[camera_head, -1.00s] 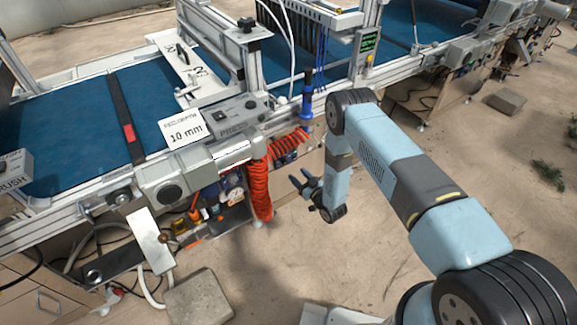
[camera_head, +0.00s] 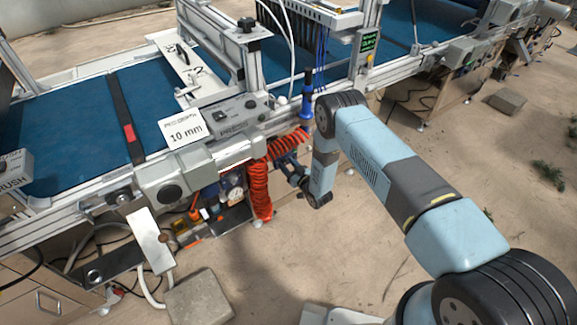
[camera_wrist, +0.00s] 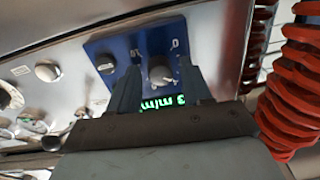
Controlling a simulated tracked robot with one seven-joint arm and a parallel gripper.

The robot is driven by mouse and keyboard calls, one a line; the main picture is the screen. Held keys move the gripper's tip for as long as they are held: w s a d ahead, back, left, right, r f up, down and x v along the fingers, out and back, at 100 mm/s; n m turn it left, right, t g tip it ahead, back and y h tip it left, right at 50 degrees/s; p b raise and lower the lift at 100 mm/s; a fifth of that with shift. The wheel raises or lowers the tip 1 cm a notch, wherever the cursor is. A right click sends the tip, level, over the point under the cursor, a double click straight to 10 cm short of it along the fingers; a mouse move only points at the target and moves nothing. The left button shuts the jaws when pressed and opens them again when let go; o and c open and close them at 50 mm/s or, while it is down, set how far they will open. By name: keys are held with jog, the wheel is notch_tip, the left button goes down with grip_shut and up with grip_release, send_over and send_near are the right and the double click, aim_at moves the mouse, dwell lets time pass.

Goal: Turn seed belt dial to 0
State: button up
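In the wrist view a blue control panel (camera_wrist: 93,52) carries a grey dial (camera_wrist: 161,74) with white scale marks around it, some of them hidden. It looks like the seed belt dial, but I see no readable name. A green display (camera_wrist: 163,102) beside it appears upside down and seems to read 3 m/min. My gripper (camera_wrist: 159,68) is open, its two fingers apart with the dial showing between them. I cannot tell whether they touch it.
A second knob (camera_wrist: 105,62) sits on the same panel. Another knob (camera_wrist: 47,70) is on the metal plate. A red coiled hose (camera_wrist: 290,90) hangs close on the right in the wrist view. The machine's press box (camera_head: 235,118) stands above my gripper.

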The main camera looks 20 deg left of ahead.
grip_shut()
jog(key=shift+n, duration=0.3)
jog(key=n, duration=0.3)
jog(key=shift+s+n, duration=0.1)
jog(key=shift+n, duration=0.2)
jog(key=n, duration=0.4)
jog(key=shift+a, duration=0.1)
jog(key=n, duration=0.3)
jog(key=shift+s+n+h, duration=0.15)
jog(key=shift+n+h, duration=0.15)
jog(key=shift+n, duration=0.1)
jog(key=shift+s+a+n, duration=0.1)
jog(key=shift+n, duration=1.7)
jog(key=shift+f, duration=0.1)
